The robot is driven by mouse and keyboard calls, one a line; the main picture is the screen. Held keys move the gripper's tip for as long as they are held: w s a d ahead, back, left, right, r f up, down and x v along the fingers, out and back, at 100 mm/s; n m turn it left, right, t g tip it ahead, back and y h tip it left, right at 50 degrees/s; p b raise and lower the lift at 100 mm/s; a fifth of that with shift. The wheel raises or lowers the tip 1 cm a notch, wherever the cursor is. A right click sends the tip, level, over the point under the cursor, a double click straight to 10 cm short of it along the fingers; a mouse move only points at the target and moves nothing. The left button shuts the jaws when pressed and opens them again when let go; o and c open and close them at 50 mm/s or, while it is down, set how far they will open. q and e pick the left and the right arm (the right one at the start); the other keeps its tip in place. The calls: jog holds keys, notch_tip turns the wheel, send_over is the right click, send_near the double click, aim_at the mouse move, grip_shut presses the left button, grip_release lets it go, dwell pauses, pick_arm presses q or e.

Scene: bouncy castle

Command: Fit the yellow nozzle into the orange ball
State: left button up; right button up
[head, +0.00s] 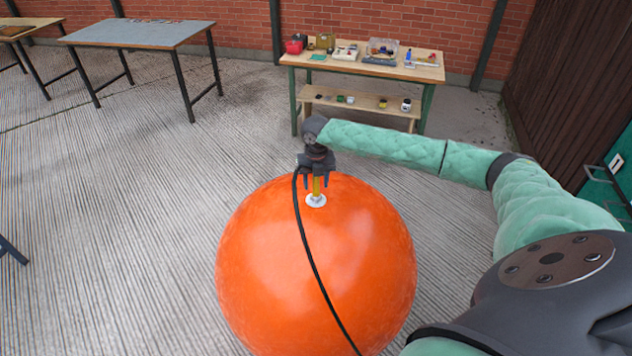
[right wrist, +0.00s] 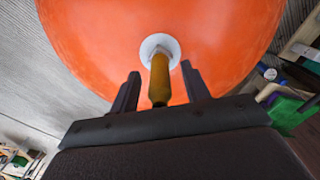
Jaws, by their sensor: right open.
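The large orange ball (head: 350,270) stands on the floor in front of me. The yellow nozzle (head: 317,186) stands upright at the white valve ring (head: 316,200) on top of the ball. In the right wrist view the nozzle (right wrist: 159,80) reaches the white ring (right wrist: 160,45); how deep it sits is hidden. My right gripper (head: 316,182) is above the ball with its fingers around the nozzle. In the right wrist view the fingers (right wrist: 160,85) are apart, with a gap on each side of the nozzle. My left gripper is out of view.
A black hose or cable (head: 310,245) runs from near my right gripper down across the ball. A wooden workbench (head: 365,64) with tools and boxes stands behind it. A grey-topped table (head: 140,35) stands at the back left. The floor left of the ball is clear.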

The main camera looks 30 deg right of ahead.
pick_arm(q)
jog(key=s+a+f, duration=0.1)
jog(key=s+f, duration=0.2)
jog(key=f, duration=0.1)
pick_arm(e)
jog(key=shift+r, duration=0.25)
notch_tip(320, 180, up, 2)
jog(key=shift+b, duration=0.65)
jog(key=shift+r+b, duration=0.9)
jog(key=shift+r, duration=1.75)
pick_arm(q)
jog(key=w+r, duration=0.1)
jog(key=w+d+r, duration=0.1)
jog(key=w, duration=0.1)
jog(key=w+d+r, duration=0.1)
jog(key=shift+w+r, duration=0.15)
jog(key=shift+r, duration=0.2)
